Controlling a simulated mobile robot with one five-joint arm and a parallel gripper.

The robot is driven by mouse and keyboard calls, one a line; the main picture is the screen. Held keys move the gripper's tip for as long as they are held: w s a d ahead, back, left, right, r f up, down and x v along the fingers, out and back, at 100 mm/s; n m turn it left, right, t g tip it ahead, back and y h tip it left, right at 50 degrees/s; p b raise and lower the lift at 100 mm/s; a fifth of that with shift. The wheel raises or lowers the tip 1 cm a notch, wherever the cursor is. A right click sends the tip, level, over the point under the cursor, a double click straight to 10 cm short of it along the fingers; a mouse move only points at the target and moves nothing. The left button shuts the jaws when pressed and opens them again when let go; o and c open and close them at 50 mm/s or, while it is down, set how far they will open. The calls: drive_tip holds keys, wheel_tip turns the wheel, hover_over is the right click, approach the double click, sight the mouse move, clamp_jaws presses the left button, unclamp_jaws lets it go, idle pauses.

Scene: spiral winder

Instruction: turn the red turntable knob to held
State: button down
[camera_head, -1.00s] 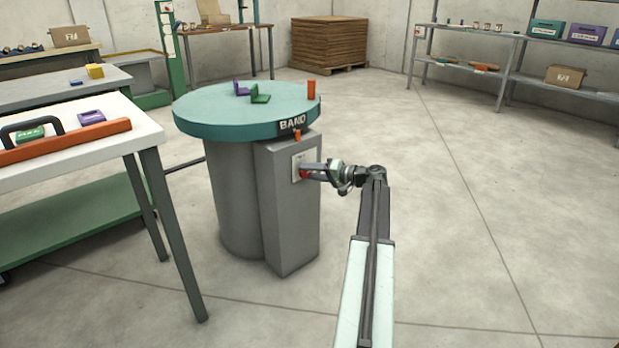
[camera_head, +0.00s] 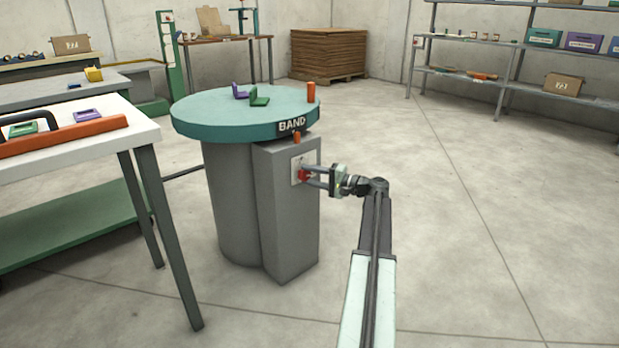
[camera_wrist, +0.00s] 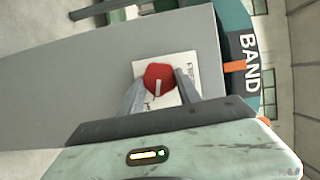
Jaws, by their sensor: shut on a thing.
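The red knob (camera_wrist: 160,78) sits on a white label plate (camera_wrist: 186,62) on the grey housing (camera_head: 287,230) below the turntable. A pale pointer mark shows on the knob in the wrist view. In the head view the knob (camera_head: 303,175) is small and partly covered by my fingers. My gripper (camera_head: 309,176) reaches it from the right and is shut on it. In the wrist view its two fingers (camera_wrist: 160,86) lie on either side of the knob. The writing on the plate is too small to read. The teal turntable (camera_head: 205,112) carries a "BAND" sign.
A white table (camera_head: 95,150) with an orange bar stands at the left. Shelves (camera_head: 480,80) stand at the back right. The floor on the right is clear.

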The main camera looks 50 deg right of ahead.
drive_tip(key=c, duration=0.8)
unclamp_jaws()
drive_tip(key=shift+c, duration=0.2)
drive_tip(key=v, duration=0.7)
drive_tip(key=shift+s+d, duration=0.15)
drive_tip(key=shift+s, duration=0.25)
